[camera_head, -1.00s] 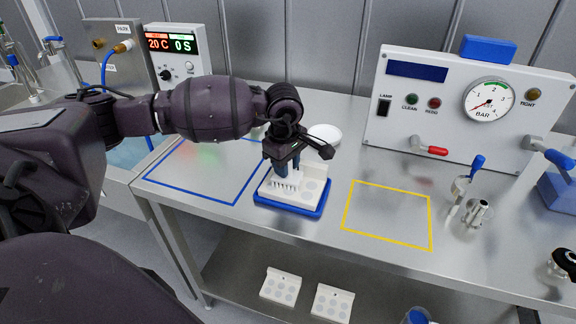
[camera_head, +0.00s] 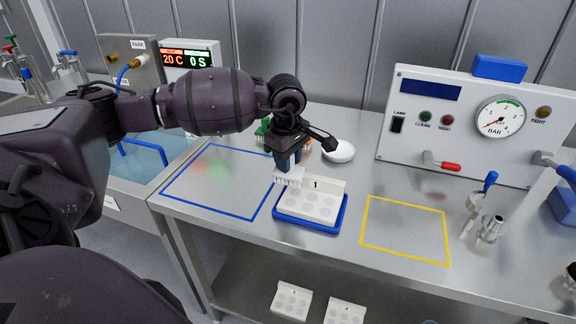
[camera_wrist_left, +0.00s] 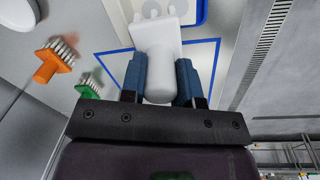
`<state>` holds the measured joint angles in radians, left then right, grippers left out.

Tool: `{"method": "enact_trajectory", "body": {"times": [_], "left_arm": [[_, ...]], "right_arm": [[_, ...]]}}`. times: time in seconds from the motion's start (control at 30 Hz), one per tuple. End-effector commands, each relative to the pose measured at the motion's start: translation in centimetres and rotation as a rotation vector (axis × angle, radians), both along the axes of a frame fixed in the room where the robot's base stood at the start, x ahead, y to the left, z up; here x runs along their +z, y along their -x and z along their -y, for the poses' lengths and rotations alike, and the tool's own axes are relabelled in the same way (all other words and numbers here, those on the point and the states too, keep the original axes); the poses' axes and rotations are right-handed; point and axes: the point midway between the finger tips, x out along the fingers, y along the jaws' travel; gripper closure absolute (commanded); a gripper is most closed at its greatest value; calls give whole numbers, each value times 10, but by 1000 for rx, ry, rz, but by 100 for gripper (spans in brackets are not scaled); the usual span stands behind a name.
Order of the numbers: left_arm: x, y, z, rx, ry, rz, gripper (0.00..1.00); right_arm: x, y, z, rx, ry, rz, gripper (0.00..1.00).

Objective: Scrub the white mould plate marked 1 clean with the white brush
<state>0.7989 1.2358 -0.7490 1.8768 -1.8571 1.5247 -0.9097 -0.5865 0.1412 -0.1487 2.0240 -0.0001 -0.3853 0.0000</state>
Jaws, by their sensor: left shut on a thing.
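The white mould plate marked 1 (camera_head: 326,203) lies in a blue-rimmed tray (camera_head: 302,226) on the steel table, with grey round patches on its face. My left gripper (camera_head: 288,164) is shut on the white brush (camera_head: 289,178), bristles down, at the plate's back left corner. I cannot tell whether the bristles touch the plate. In the left wrist view, the brush (camera_wrist_left: 160,72) sits between the blue fingers, and part of the tray shows at the top edge. My right gripper is not in view.
A blue outlined square (camera_head: 200,205) lies left of the tray, a yellow one (camera_head: 405,258) right. A white round dish (camera_head: 340,152) stands behind. Orange (camera_wrist_left: 50,66) and green (camera_wrist_left: 87,90) brushes lie nearby. A gauge panel (camera_head: 470,120) stands at the back right.

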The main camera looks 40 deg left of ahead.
Motion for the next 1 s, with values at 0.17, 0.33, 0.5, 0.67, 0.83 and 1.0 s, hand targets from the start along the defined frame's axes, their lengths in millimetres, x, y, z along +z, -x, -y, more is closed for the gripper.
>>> {"method": "enact_trajectory", "body": {"times": [0.17, 0.33, 0.5, 0.67, 0.83, 1.0], "left_arm": [[20, 1, -1, 4, 1, 5, 93], [28, 2, -2, 7, 1, 2, 93], [28, 2, -2, 8, 1, 0, 93], [28, 2, -2, 7, 1, 0, 93], [28, 2, -2, 7, 1, 1, 93], [32, -3, 0, 3, 2, -2, 93]], "right_arm": [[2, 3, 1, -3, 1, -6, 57], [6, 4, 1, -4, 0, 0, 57], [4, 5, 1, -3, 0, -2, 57], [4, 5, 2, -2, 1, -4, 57], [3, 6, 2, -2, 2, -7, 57], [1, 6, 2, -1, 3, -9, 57]]}}
